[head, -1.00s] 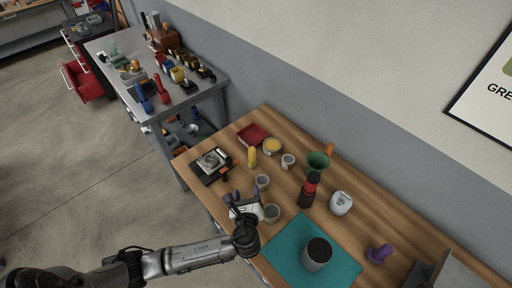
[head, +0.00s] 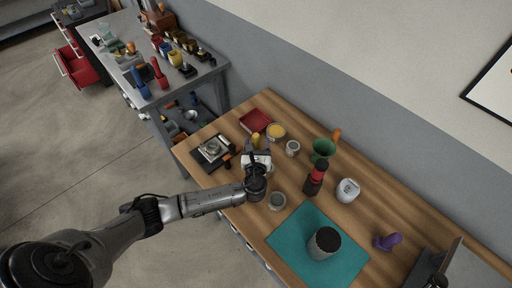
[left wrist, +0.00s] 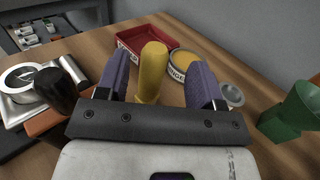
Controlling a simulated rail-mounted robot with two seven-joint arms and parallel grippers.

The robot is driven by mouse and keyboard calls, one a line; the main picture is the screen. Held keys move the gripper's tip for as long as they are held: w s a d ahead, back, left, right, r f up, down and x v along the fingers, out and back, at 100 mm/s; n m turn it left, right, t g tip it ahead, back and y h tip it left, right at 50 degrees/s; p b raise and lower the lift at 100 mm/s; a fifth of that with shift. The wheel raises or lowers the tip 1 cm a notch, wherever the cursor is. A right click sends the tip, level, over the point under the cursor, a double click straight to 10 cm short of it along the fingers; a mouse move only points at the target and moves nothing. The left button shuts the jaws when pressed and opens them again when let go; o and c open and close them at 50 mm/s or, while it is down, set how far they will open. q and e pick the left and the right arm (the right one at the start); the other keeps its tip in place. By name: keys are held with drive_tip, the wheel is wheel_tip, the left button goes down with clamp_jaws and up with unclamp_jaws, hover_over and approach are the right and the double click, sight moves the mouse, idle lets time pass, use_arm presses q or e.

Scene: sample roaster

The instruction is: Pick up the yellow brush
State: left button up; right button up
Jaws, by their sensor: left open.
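The yellow brush (head: 255,139) stands upright on the wooden table; its rounded yellow handle shows best in the left wrist view (left wrist: 151,72). My left gripper (head: 257,147) is open, and in the left wrist view its two purple-grey fingers (left wrist: 159,85) stand on either side of the handle, with a gap at each side. The brush's lower end is hidden behind the gripper's front bar. My right gripper is not in view.
Behind the brush are a red tray (left wrist: 143,41) and a round tin with yellow contents (left wrist: 187,61). A scale (head: 213,149) with a dark-handled tool lies left. A green funnel (head: 323,148), cups, a red-and-black bottle (head: 315,179) and a teal mat (head: 285,240) lie to the right.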

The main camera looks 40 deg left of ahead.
use_arm(q)
drive_tip(key=b+x, duration=0.1)
drive_tip(key=x, duration=0.4)
drive_tip(key=shift+a+f, duration=0.1)
drive_tip(key=shift+a, duration=0.15)
drive_tip(key=shift+s, duration=0.1)
drive_tip(key=shift+c, duration=0.4)
drive_tip(key=c, duration=0.9)
